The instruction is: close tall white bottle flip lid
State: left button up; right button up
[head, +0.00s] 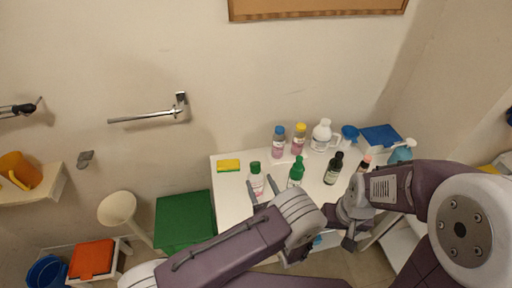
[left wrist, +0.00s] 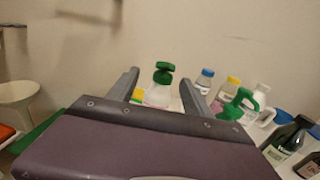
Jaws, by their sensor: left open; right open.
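A white bottle with a green flip lid (head: 257,183) stands near the left front part of the white table. In the left wrist view the white bottle (left wrist: 158,97) is upright, and its green lid (left wrist: 164,67) appears raised above the cap. My left gripper (head: 261,202) is open, close in front of this bottle. In the left wrist view its fingers (left wrist: 160,95) stand apart on either side of the bottle, with no clear contact. My right gripper (head: 338,225) is open and empty, over the table's front side; its fingers are partly hidden.
The white table (head: 232,200) also bears a yellow sponge (head: 228,166), a green bottle (head: 296,172), a dark bottle (head: 333,169), a white jug (head: 322,135), and blue-capped (head: 279,142) and yellow-capped (head: 299,139) bottles. A green box (head: 184,215) stands to the left.

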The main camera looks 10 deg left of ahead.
aim_at(257, 167)
pick_arm(q)
jog(key=shift+m+h, duration=0.3)
jog(key=p+x, duration=0.1)
jog(key=x, duration=0.1)
jog(key=p+x, duration=0.1)
jog(key=x, duration=0.1)
jog(key=r+p+x, duration=0.1)
jog(key=x, duration=0.1)
jog(key=shift+w+d, duration=0.15)
jog(key=shift+d, duration=0.15)
jog(key=shift+w+a, duration=0.1)
jog(key=shift+w, duration=0.1)
pick_arm(e)
jog(key=r, duration=0.2)
jog(key=s+r, duration=0.1)
jog(key=r, duration=0.1)
jog(key=shift+s+d, duration=0.1)
jog(key=shift+s, duration=0.1)
pick_arm(q)
jog(key=shift+w, duration=0.1)
